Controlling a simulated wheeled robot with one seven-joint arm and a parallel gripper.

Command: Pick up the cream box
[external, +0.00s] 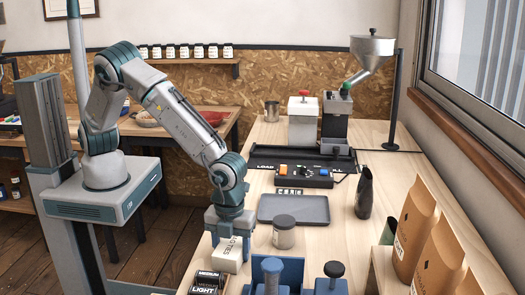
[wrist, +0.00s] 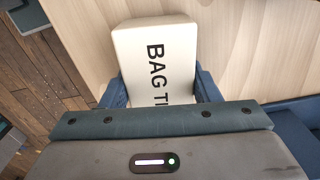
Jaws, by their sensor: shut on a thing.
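The cream box (external: 226,258) is at the near left edge of the wooden bench, under my gripper (external: 231,238). I cannot tell whether the box rests on the bench or is slightly raised.
Dark boxes marked MEDIUM and LIGHT (external: 207,283) stand just in front of the cream box. Kraft bags (external: 413,230) stand at far right. Bare bench lies around the jar.

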